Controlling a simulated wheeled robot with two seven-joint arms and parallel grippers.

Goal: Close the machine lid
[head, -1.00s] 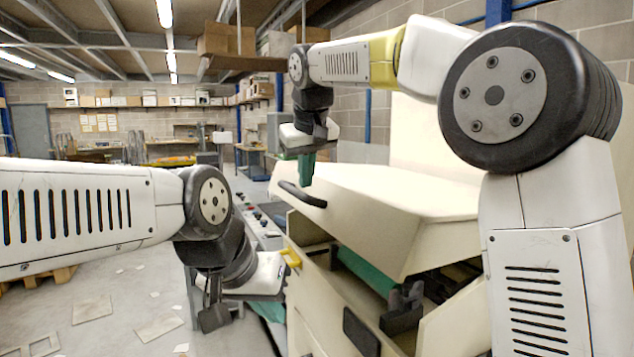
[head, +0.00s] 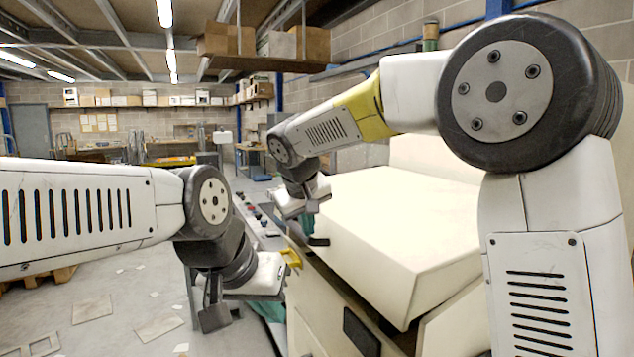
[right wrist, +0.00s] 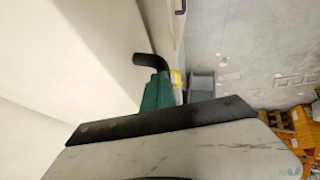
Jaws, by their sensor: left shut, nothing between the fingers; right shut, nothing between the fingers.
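The cream machine lid (head: 400,215) lies low over the machine body (head: 325,300); a thin dark gap shows beneath its near corner. Its black handle (head: 318,241) is at the front left edge. My right gripper (head: 308,224), with green fingers, is shut and empty right at the handle; whether it touches is hard to tell. In the right wrist view the handle (right wrist: 150,62) curves out just past the green fingertips, beside the cream lid (right wrist: 75,55). My left gripper (head: 268,308) is shut and empty, lower down beside the machine's front; its fingers are partly hidden.
A yellow part (head: 292,258) sits on the machine's front, close to my left gripper. A row of buttons (head: 258,217) runs along a panel behind it. The floor (head: 110,290) at left is open, with scattered flat sheets. Shelving with boxes (head: 228,40) hangs behind.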

